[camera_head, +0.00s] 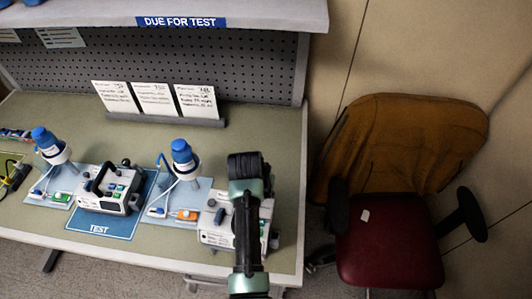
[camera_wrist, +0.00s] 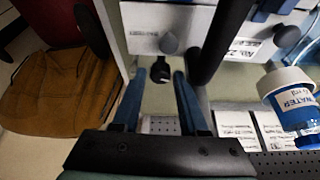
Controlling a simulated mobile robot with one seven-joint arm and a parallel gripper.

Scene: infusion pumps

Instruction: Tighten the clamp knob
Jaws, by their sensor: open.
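My gripper (camera_wrist: 160,82) is open, its two blue fingers pointing at the back of a white pump (camera_wrist: 150,22). A small black knob (camera_wrist: 161,70) shows between the fingertips, with a gap on each side; it looks like the clamp knob. A grey round knob (camera_wrist: 168,42) sits just beyond it on the pump. In the head view, this pump (camera_head: 215,230) stands at the right end of the bench, partly hidden by my arm. My fingertips and the black knob are not clearly visible there. I cannot tell whether the fingers touch the knob.
A second pump (camera_head: 108,190) sits on a blue TEST mat (camera_head: 100,223). Two blue-capped bottles (camera_head: 182,152) stand on trays; one bottle (camera_wrist: 297,105) is near my gripper. Cards (camera_head: 155,98) stand before the pegboard (camera_head: 180,65). A chair (camera_head: 390,235) is right of the bench.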

